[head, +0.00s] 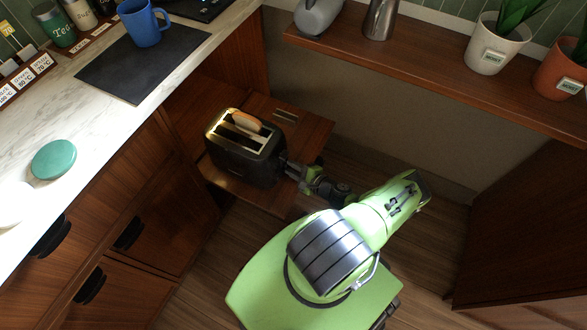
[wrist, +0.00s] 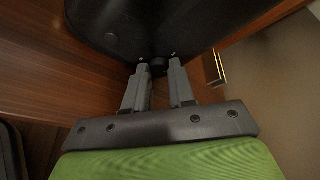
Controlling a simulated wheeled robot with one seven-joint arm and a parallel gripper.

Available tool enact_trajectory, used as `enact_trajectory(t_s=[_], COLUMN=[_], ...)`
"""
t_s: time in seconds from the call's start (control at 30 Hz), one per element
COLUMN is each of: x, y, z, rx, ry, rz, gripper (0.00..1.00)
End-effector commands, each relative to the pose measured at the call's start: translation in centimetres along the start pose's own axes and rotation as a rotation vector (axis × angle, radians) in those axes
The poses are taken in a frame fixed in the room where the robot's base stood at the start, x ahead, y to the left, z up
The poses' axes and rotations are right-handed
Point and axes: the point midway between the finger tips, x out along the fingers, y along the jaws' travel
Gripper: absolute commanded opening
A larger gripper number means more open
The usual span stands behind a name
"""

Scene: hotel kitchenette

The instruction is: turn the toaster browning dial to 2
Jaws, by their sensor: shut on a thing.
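The black toaster (head: 238,163) stands on a low wooden shelf, with a slice of bread in one of its slots. In the wrist view the toaster (wrist: 150,22) fills the top middle. My gripper (head: 285,164) is at the toaster's right-hand end in the head view. In the wrist view the two grey fingers of my gripper (wrist: 159,68) are closed around a small dark round knob, the browning dial (wrist: 158,66). The dial's numbers and pointer cannot be read in either view. In the head view the dial is hidden by my gripper.
The low wooden shelf (head: 308,137) extends right of the toaster. A marble counter (head: 95,118) with a blue mug (head: 143,24) and a teal lid (head: 54,159) is at left. A wooden ledge (head: 430,50) with potted plants runs along the back wall. Wooden floor is open at right.

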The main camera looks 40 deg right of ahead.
Motion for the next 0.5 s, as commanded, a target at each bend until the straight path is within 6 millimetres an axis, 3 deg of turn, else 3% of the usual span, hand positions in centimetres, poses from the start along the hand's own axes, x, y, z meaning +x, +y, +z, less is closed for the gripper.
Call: enact_trajectory(t_s=[0.27,0.3,0.43,0.5], x=[0.01,0.01,0.01,0.01], y=[0.09,0.09,0.07,0.06], z=[0.02,0.02,0.02,0.02], rx=[0.000,0.001,0.001,0.001], ry=[0.000,0.000,-0.001,0.000], rz=[0.002,0.002,0.002,0.001], gripper=[0.00,0.27,0.47,0.49])
